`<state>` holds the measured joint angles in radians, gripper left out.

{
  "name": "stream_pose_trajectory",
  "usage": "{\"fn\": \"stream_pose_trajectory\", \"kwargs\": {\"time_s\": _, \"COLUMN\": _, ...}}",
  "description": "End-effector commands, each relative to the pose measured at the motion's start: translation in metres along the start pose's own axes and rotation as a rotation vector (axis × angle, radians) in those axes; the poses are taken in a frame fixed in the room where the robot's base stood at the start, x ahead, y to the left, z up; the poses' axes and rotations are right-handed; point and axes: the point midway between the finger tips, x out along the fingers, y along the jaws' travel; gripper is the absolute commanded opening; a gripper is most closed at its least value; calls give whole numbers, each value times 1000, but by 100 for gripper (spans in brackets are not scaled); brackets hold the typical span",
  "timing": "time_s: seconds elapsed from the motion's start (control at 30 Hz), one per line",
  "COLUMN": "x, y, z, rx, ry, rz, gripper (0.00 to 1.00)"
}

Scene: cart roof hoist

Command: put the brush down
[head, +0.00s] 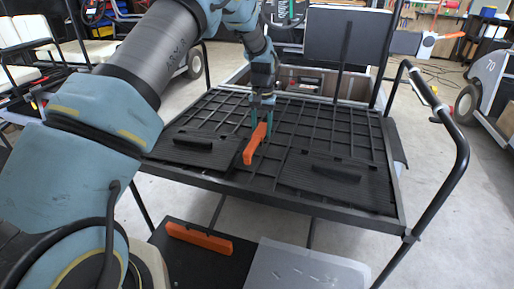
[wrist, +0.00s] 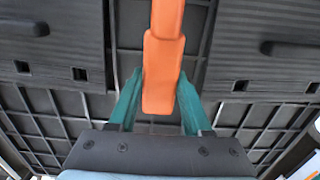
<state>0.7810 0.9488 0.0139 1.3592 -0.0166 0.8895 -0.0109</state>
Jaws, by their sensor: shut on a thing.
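The orange brush (head: 255,145) is held by my gripper (head: 262,117), whose teal fingers are on either side of one end of it. The brush slants down toward the front of the black roof rack (head: 300,125); I cannot tell whether it touches the rack. In the wrist view the orange brush (wrist: 162,80) lies between the two teal fingers of my gripper (wrist: 158,100) and runs out past the top of the picture. Its bristles, if any, are hidden.
Two dark ribbed panels with raised handles lie on the rack, one left (head: 192,150) and one right (head: 335,182). Bare grid lies between them. Below, another orange bar (head: 198,238) rests on a black surface beside a grey lid (head: 305,268). A black rail (head: 445,150) stands at right.

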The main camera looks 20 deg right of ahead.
Motion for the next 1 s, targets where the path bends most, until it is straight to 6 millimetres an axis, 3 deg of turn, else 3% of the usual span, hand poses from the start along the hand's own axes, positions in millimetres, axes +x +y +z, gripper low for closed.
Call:
{"fn": "stream_pose_trajectory", "kwargs": {"time_s": 0.1, "x": 18, "y": 0, "z": 0, "rx": -1, "ry": -2, "rz": 0, "gripper": 0}}
{"fn": "stream_pose_trajectory", "kwargs": {"time_s": 0.53, "x": 63, "y": -1, "z": -4, "rx": -1, "ry": 0, "rz": 0, "gripper": 0}}
{"fn": "stream_pose_trajectory", "kwargs": {"time_s": 0.93, "x": 72, "y": -1, "z": -4, "rx": -1, "ry": 1, "rz": 0, "gripper": 0}}
{"fn": "stream_pose_trajectory", "kwargs": {"time_s": 0.97, "x": 71, "y": -1, "z": -4, "rx": -1, "ry": 2, "rz": 0, "gripper": 51}}
{"fn": "stream_pose_trajectory", "kwargs": {"time_s": 1.0, "x": 70, "y": -1, "z": -4, "rx": -1, "ry": 1, "rz": 0, "gripper": 56}}
